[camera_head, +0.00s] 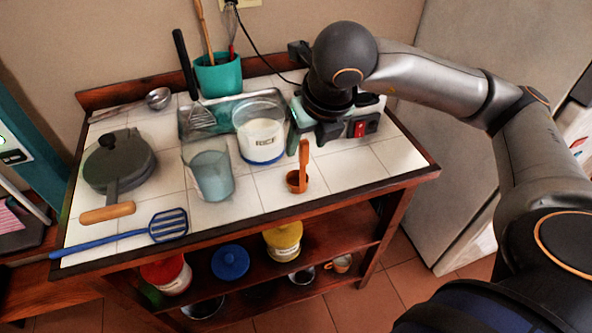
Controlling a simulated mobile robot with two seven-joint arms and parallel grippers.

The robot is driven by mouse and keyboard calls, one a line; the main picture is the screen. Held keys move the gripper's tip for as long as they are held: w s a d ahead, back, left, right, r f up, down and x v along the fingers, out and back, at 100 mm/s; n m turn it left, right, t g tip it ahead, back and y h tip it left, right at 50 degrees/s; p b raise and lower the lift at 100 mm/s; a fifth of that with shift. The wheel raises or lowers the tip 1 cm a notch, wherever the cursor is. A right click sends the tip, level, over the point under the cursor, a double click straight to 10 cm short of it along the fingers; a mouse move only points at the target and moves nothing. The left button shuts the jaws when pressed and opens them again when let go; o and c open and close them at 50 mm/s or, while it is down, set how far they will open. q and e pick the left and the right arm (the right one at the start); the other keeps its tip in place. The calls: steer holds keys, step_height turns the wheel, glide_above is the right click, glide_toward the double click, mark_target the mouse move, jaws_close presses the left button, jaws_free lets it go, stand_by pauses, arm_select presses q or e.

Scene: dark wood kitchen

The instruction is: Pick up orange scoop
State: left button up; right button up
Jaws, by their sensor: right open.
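The orange scoop (297,181) stands near the front of the white tiled tabletop, right of centre. Its bowl rests on the tiles and its handle sticks up and slightly to the right. My right gripper (318,128) comes in from the right and hangs behind the scoop, pointing down. It is open and apart from the scoop's bowl. The gap between its fingers and the scoop's handle tip is hard to judge. My left gripper is not in view.
A rice jar (261,138) and a clear blue jug (209,174) stand left of the scoop. A device with a red switch (359,129) is close beside my gripper. A pan (118,163) and a blue spatula (168,226) lie at left. Tiles right of the scoop are clear.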

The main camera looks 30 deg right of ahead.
mark_target(300, 161)
steer(key=p+x, duration=0.1)
steer(key=x, duration=0.8)
steer(key=shift+s+r, duration=0.1)
jaws_close()
stand_by(0.4)
